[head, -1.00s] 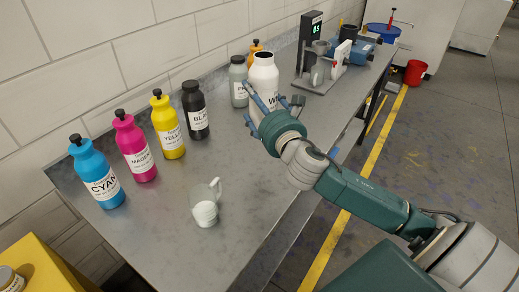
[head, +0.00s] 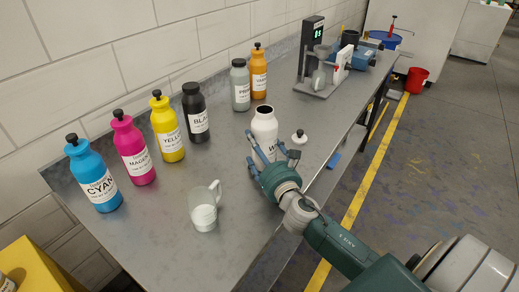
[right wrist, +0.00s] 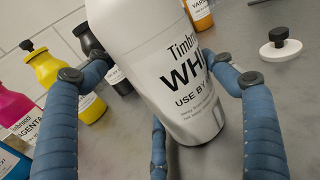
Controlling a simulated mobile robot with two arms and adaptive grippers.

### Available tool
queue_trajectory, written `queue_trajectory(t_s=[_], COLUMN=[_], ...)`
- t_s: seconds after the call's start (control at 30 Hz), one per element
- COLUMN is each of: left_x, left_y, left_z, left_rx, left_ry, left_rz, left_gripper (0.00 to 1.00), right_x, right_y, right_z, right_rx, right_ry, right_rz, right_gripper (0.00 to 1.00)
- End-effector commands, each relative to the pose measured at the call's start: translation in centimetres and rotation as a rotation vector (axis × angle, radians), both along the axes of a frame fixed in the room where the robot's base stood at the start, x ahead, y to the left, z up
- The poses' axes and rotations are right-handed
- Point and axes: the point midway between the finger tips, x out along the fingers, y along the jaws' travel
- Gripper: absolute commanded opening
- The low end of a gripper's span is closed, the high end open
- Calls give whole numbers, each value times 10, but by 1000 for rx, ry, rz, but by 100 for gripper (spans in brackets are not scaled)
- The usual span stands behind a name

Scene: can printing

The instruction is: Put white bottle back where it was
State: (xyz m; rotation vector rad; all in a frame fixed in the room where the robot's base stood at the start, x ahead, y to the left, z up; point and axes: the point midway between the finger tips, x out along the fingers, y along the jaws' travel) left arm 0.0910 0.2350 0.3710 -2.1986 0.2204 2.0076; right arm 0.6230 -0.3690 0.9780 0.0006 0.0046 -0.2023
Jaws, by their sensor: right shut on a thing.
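The white bottle (head: 264,126) is uncapped, with its dark mouth open. It is near the front edge of the table, looking nearly upright in the head view. My right gripper (head: 272,150) is shut on its lower body. In the right wrist view the white bottle (right wrist: 172,70) sits between the blue fingers (right wrist: 160,125) with its label facing me. I cannot tell whether its base touches the table. A white cap with a black knob (head: 299,137) lies on the table right of the bottle; it also shows in the wrist view (right wrist: 280,50). My left gripper is not in view.
Cyan (head: 94,178), magenta (head: 133,152), yellow (head: 167,130) and black (head: 196,115) bottles stand along the wall, with grey (head: 240,87) and orange (head: 258,75) ones farther back. A jug with white contents (head: 204,212) stands at the front. A machine (head: 315,62) stands at the back.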

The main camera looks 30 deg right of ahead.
Motion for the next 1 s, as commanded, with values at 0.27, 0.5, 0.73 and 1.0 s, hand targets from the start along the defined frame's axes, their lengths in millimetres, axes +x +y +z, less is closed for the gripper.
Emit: queue_trajectory(t_s=[0.27, 0.5, 0.73, 1.0], left_x=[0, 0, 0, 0], left_y=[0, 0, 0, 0], left_z=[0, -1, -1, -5], left_rx=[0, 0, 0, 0], left_ry=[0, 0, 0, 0], left_rz=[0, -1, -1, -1], left_gripper=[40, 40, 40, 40], right_x=[1, 0, 0, -28], right_y=[0, 0, 0, 6], right_z=[3, -2, -2, -3], right_rx=[-3, 0, 0, 0], right_ry=[-6, 0, 0, 2], right_rz=[1, 1, 0, 3], right_gripper=[25, 100, 100, 100])
